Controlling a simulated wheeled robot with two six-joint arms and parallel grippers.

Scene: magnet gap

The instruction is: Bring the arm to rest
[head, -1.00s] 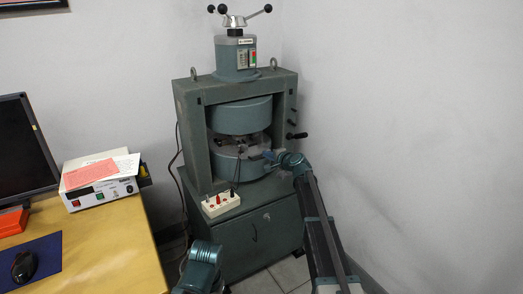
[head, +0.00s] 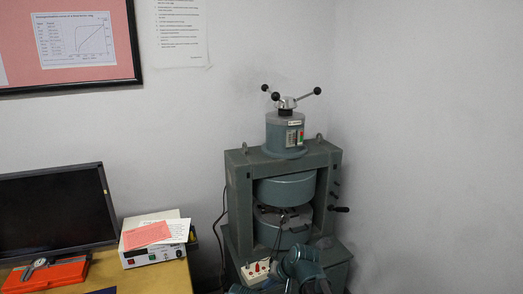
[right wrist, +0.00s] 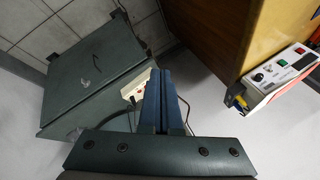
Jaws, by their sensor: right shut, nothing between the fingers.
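My right gripper shows in the right wrist view (right wrist: 165,100), its two blue fingers pressed together with nothing between them. In the head view, a teal part of my right arm is at the bottom, in front of the magnet's lower right. The fingers cannot be made out there. The large green electromagnet (head: 235,190) stands in the corner, with a gap between its upper pole (head: 285,189) and lower pole (head: 292,238). My left gripper is not in view.
The magnet's cabinet (right wrist: 85,75) shows in the right wrist view, with a white terminal box (head: 256,271) in front of the magnet. The wooden desk (head: 165,282) on the left holds a monitor (head: 55,212), a power supply (head: 158,256) with papers, and a red case (head: 45,277).

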